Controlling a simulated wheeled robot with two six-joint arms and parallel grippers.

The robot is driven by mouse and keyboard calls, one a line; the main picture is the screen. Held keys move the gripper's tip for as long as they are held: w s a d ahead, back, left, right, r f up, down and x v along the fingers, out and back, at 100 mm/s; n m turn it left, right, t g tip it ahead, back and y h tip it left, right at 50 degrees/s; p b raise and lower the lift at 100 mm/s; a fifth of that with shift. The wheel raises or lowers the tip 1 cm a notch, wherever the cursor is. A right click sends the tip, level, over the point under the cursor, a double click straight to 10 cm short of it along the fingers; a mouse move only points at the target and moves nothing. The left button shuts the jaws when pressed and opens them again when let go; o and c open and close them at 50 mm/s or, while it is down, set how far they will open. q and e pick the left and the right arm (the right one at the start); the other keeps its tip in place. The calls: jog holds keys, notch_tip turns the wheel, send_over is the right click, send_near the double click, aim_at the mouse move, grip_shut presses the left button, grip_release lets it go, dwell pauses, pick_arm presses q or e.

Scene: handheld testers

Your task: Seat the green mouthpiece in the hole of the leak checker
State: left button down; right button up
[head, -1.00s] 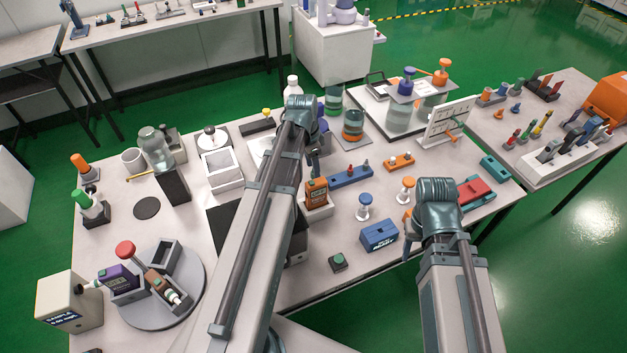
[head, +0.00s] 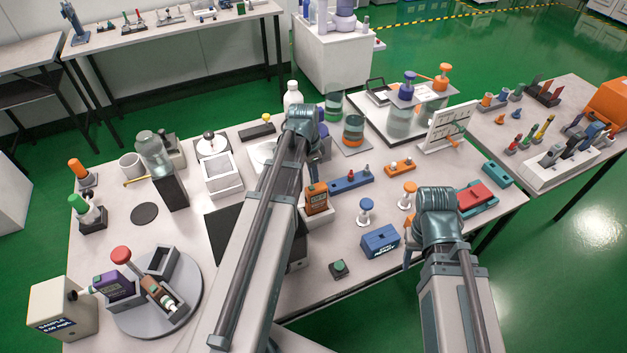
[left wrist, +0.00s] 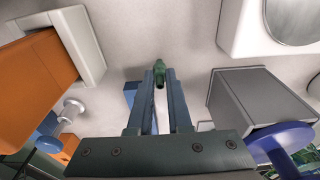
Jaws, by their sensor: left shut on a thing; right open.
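My left gripper (left wrist: 160,78) is shut on the small green mouthpiece (left wrist: 159,70), which sits between its fingertips in the left wrist view. In the head view my left wrist hangs over the middle of the table, and its arm mostly hides the fingers and mouthpiece. A blue box with white lettering (head: 380,241) stands near the front edge; it may be the leak checker, but the lettering is too small to read and no hole can be made out. My right gripper (head: 409,232) is open beside this box, partly hidden by its own wrist.
An orange tester (head: 316,196) stands in a pale cradle, also in the left wrist view (left wrist: 36,62). A blue strip with pegs (head: 351,181) lies behind it. Blue-topped (head: 366,212) and orange-topped (head: 408,195) stands are close by. A grey box (left wrist: 262,96) is right of my left fingers.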

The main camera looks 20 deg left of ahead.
pick_arm(q)
jog(key=shift+r, duration=0.15)
pick_arm(e)
jog(key=shift+r, duration=0.15)
pick_arm(q)
notch_tip(320, 180, up, 10)
jog(key=p, duration=1)
pick_arm(e)
notch_tip(320, 180, up, 10)
